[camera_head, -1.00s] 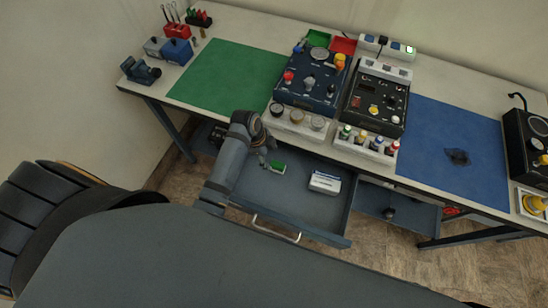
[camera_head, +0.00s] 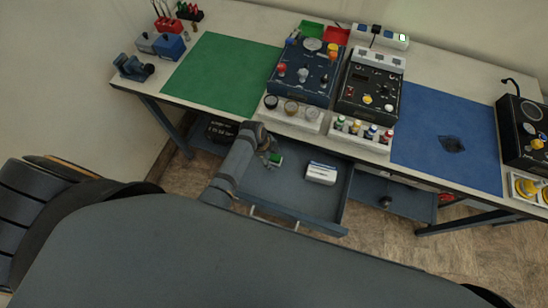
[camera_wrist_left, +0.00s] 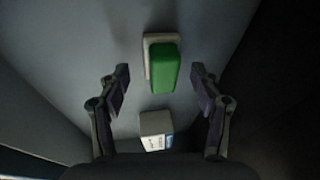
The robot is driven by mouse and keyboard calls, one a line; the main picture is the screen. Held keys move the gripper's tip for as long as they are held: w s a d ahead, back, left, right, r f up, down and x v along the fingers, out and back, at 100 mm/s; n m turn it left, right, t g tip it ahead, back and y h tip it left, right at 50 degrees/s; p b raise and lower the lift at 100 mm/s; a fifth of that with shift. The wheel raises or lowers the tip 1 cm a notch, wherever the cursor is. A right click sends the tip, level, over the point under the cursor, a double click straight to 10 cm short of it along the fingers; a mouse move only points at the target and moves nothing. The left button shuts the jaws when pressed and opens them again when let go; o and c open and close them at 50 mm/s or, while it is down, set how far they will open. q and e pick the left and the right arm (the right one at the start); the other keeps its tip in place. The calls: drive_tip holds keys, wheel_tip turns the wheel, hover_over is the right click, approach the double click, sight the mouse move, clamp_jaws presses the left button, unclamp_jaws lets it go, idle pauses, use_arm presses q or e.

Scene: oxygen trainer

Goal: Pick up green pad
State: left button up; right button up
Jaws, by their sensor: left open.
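The green pad (camera_head: 276,160), a small green block with a pale base, lies in the open grey-blue drawer (camera_head: 294,196) under the table. The left wrist view shows it upright in the picture (camera_wrist_left: 164,68), between and a little beyond my fingers. My left gripper (camera_head: 268,156) is over the left part of the drawer and partly hides the pad in the head view. In the left wrist view its two fingers (camera_wrist_left: 160,74) are spread, with gaps on both sides of the pad. My right gripper is not in view.
A white box (camera_head: 321,173) with a blue label lies in the drawer to the right of the pad; a similar box (camera_wrist_left: 155,128) shows below the pad in the wrist view. The drawer's walls surround both. The table edge with instruments is just behind.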

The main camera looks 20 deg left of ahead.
use_arm(q)
drive_tip(key=shift+w+d+f, duration=0.15)
drive_tip(key=shift+f, duration=0.5)
drive_tip(key=shift+r, duration=0.1)
drive_tip(key=c, duration=1.4)
